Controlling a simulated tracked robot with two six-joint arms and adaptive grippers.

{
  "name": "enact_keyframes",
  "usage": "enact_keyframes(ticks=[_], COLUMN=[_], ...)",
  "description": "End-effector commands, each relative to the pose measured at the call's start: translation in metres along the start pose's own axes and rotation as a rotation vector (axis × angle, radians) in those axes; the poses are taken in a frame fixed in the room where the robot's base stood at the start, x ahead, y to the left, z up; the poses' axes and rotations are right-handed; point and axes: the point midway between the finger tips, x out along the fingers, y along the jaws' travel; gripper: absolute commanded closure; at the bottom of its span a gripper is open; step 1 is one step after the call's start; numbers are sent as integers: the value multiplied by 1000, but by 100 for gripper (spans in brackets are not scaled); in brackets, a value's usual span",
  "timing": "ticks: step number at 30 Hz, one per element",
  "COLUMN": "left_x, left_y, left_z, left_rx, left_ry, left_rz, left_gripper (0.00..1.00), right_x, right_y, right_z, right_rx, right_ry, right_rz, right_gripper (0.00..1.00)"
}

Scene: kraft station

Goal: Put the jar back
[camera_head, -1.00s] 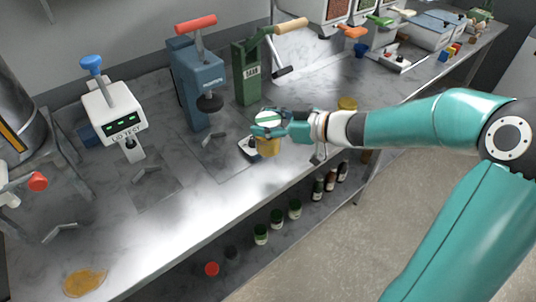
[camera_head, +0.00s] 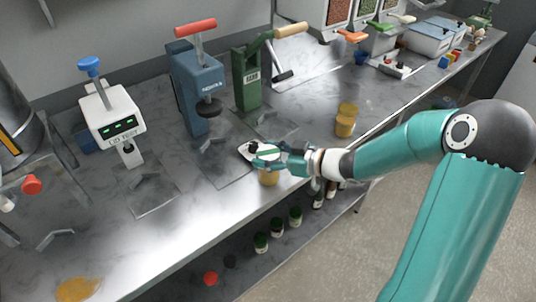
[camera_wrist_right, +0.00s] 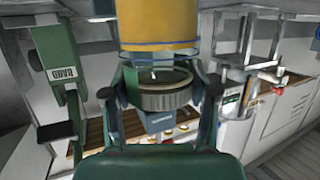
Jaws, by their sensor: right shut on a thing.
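My right gripper (camera_head: 270,160) is shut on a jar (camera_head: 268,179) near the counter's front edge in the head view. The jar's yellow lower part shows below the fingers, and the fingers hide much of its top. In the right wrist view the jar's yellow body (camera_wrist_right: 158,25) is at the top, with a dark, ringed end between my two fingers (camera_wrist_right: 162,90). I cannot tell whether the jar touches the counter. A second yellow jar (camera_head: 346,120) stands upright on the counter to the right. My left gripper is not in view.
A small pale plate-like thing (camera_head: 246,148) lies just behind my gripper. Blue (camera_head: 200,85), green (camera_head: 247,78) and white (camera_head: 113,121) presses stand along the back. Several small jars (camera_head: 278,228) are on the shelf below.

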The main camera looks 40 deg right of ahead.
Motion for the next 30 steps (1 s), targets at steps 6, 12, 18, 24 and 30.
enact_keyframes(ticks=[6, 12, 18, 24, 30], left_x=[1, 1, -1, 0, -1], left_y=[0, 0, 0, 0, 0], left_z=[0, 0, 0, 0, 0], left_rx=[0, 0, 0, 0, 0], left_ry=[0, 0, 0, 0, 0], left_rz=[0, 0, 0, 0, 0], left_gripper=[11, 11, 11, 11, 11], right_x=[1, 1, -1, -23, -64], right_y=[0, 0, 0, 1, 1], right_z=[1, 1, -1, -1, -1], right_rx=[0, 0, 0, -1, -1], right_ry=[0, 0, 0, -1, -2], right_rz=[0, -1, 0, 3, 6], right_gripper=[18, 16, 16, 16, 16])
